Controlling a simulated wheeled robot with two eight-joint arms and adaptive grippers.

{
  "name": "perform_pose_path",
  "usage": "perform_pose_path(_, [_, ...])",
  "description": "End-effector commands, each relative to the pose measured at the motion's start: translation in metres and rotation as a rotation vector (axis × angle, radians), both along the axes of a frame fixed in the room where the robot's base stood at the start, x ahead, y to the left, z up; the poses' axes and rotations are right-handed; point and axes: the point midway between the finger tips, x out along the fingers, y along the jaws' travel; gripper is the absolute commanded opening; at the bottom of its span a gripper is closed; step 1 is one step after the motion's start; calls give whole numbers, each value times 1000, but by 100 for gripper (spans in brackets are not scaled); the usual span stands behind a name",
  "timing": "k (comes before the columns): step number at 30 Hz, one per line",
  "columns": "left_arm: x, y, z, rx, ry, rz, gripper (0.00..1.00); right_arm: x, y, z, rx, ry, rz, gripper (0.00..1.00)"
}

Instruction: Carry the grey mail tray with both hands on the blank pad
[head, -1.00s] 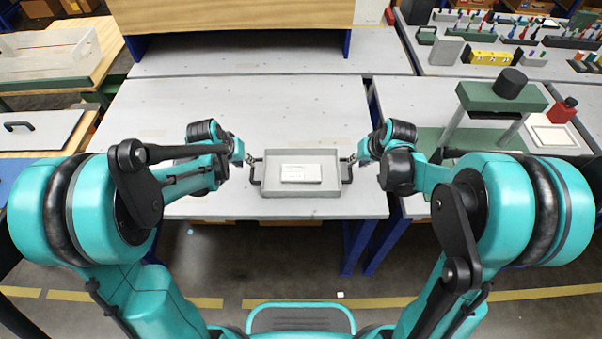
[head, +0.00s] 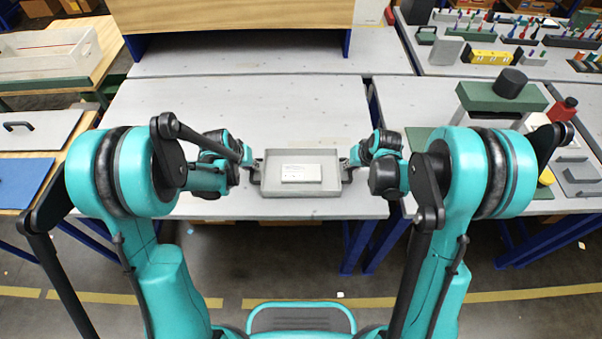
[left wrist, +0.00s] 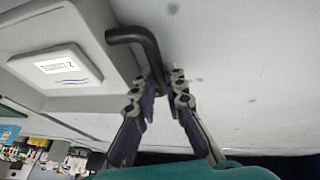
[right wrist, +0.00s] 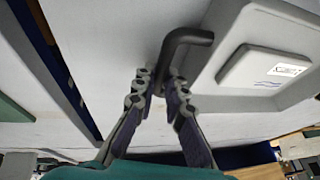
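The grey mail tray (head: 270,208) sits level near the front edge of the middle table, with a white labelled packet (head: 301,173) inside. It has a black handle on each short side. My left gripper (head: 251,168) is at the left handle; in the left wrist view its fingers hold the bent black handle (left wrist: 131,35) between their tips. My right gripper (head: 348,168) is at the right handle; in the right wrist view its fingertips are around that black handle (right wrist: 188,37). Both look closed on the handles. I cannot tell which surface is the blank pad.
The grey table (head: 165,115) is clear around the tray. A raised wooden shelf (head: 235,15) stands behind. On the right table are a green-topped press (head: 495,98) and a red bottle (head: 564,108). A blue board (head: 25,182) and a crate (head: 45,52) are at the left.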

Motion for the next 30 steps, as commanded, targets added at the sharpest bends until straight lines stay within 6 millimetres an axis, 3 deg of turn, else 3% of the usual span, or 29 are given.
perform_pose_path(11, [0, 0, 4, 0, 0, 0, 0, 0, 0, 4, 0, 0, 0, 0])
perform_pose_path(24, [0, 0, 44, 0, 0, 0, 0, 0, 0, 44, 0, 0, 0, 0])
perform_pose_path(30, [0, 0, 52, 0, 0, 0, 0, 0, 0, 52, 0, 0, 0, 0])
